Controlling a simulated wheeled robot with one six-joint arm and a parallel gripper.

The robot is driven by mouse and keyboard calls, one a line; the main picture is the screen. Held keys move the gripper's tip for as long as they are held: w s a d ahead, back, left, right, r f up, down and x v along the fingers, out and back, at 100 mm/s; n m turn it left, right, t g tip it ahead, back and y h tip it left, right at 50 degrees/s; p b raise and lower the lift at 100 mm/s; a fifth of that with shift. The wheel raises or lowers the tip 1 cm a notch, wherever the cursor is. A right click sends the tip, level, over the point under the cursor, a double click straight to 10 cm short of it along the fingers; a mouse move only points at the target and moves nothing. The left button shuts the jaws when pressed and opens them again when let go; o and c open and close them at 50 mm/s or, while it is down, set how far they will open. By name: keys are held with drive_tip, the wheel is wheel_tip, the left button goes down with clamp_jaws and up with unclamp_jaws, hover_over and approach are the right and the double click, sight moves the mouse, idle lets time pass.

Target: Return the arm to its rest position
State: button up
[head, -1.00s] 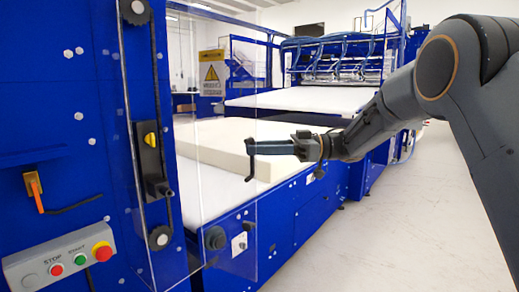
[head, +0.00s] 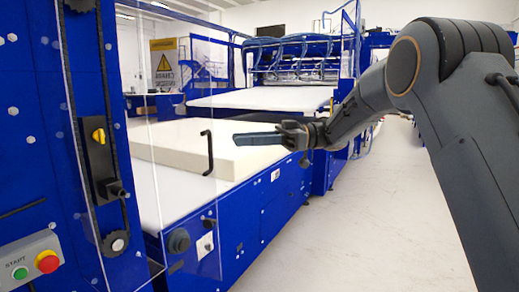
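My arm (head: 370,98) reaches in from the right of the head view, bent at a large grey joint. My gripper (head: 238,138) points left at its end, dark and seen from the side. Its fingertips stand a little right of the black handle (head: 208,155) on the clear guard door (head: 180,215), with a visible gap between them. Nothing shows held in the gripper. Its fingers overlap in this view, so I cannot tell whether they are open or shut.
A cream foam block (head: 190,150) lies on the white bed of the blue machine (head: 240,215) behind the clear door. A control box (head: 30,265) with green and red buttons is at lower left. The pale floor (head: 350,230) at right is clear.

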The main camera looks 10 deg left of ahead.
drive_tip(key=w+d+f+m+t, duration=0.1)
drive_tip(key=w+d+m+t, duration=0.5)
drive_tip(key=w+m+t, duration=0.65)
drive_tip(key=d+f+m+t+h, duration=0.6)
drive_tip(key=d+f+h, duration=0.65)
drive_tip(key=d, duration=0.55)
drive_tip(key=s+d+f+m+g+h, duration=0.1)
drive_tip(key=s+d+f+g+h, duration=0.1)
drive_tip(key=s+d+f, duration=0.5)
drive_tip(key=s+d+f+m+g+h, duration=0.2)
drive_tip(key=s+d+f, duration=0.3)
drive_tip(key=s, duration=0.5)
drive_tip(key=s+f+g, duration=0.3)
drive_tip(key=s, duration=0.6)
drive_tip(key=s+f+m+g, duration=0.1)
drive_tip(key=s+f+g, duration=0.2)
drive_tip(key=s, duration=0.7)
drive_tip(key=shift+s+f, duration=0.15)
drive_tip(key=shift+f, duration=0.1)
drive_tip(key=shift+a, duration=0.15)
